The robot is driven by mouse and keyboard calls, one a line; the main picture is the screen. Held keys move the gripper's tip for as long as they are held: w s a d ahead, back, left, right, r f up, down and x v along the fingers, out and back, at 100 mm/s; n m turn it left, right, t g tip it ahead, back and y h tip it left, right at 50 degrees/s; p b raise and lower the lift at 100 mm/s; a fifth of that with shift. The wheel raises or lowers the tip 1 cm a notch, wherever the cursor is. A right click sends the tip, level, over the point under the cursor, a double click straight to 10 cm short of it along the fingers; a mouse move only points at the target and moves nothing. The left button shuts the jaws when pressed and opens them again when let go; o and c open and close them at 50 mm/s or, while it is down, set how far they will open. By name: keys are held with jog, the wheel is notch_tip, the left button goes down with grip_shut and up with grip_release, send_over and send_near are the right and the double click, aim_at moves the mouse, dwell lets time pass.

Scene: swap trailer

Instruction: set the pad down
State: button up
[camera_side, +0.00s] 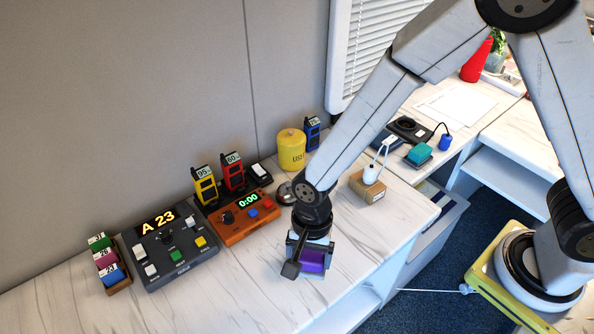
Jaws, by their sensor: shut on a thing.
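My gripper (306,262) points down near the front edge of the white marbled counter (240,300). It is shut on a purple pad (313,260), which shows between and beside the fingers. Part of the pad is hidden by the gripper. A pale strip shows just below the pad; I cannot tell whether the pad touches the counter.
Left of my gripper stand an orange timer box (242,218) and a dark console (178,255) reading A 23. A colored stamp rack (108,265) is further left. A yellow canister (291,150) and a cardboard box (367,187) stand behind. The counter's front left is clear.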

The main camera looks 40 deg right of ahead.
jog(key=a, duration=0.1)
jog(key=s, duration=0.1)
jog(key=s+a+n, duration=0.1)
jog(key=shift+s+a+r, duration=0.15)
jog(key=shift+a+r, duration=0.1)
jog(key=shift+a, duration=0.1)
jog(key=w+a+f, duration=0.2)
jog(key=w+f, duration=0.1)
jog(key=w+a+f, duration=0.2)
jog(key=w, duration=0.2)
jog(key=w+a+f, duration=0.2)
jog(key=w+f, duration=0.1)
jog(key=shift+w+a+f, duration=0.3)
jog(key=shift+w+a, duration=0.05)
jog(key=shift+a, duration=0.05)
jog(key=shift+w+a+f, duration=0.2)
jog(key=shift+w+f, duration=0.1)
jog(key=shift+f, duration=0.05)
jog(key=shift+w+a+f, duration=0.15)
jog(key=shift+w+f, duration=0.1)
jog(key=shift+f, duration=1.6)
